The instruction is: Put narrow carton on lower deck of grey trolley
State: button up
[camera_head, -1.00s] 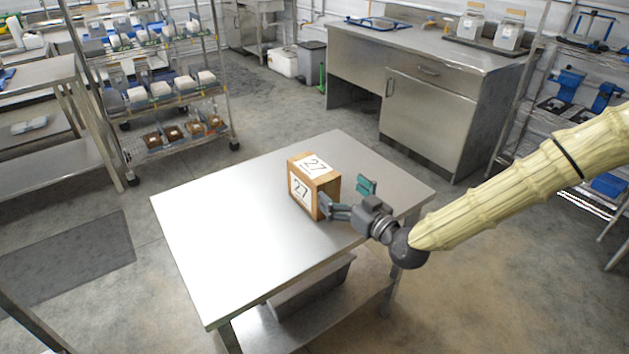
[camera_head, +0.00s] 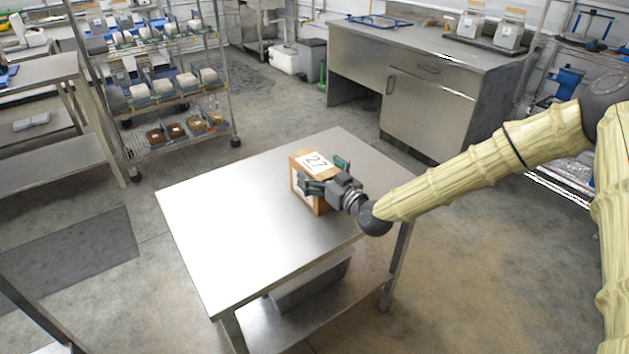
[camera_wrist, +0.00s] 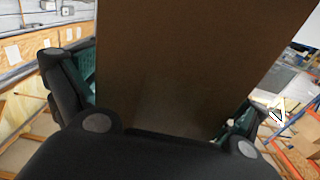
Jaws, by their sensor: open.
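The narrow carton (camera_head: 316,165), brown with white labels reading 27, stands upright on the top of the grey trolley (camera_head: 230,220). My gripper (camera_head: 326,177) is open, with its fingers on either side of the carton. In the wrist view the carton (camera_wrist: 190,65) fills the space between the two fingers; whether they touch it cannot be told. The lower deck (camera_head: 335,305) of the trolley shows below the top, partly hidden by it. A dark grey bin-like object (camera_head: 312,285) sits under the top.
A steel cabinet bench (camera_head: 430,100) stands behind to the right. A wire rack (camera_head: 165,80) with trays stands at the back left, and a steel table (camera_head: 50,150) at the far left. Open floor lies right of the trolley.

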jog(key=c, duration=1.4)
jog(key=shift+c, duration=1)
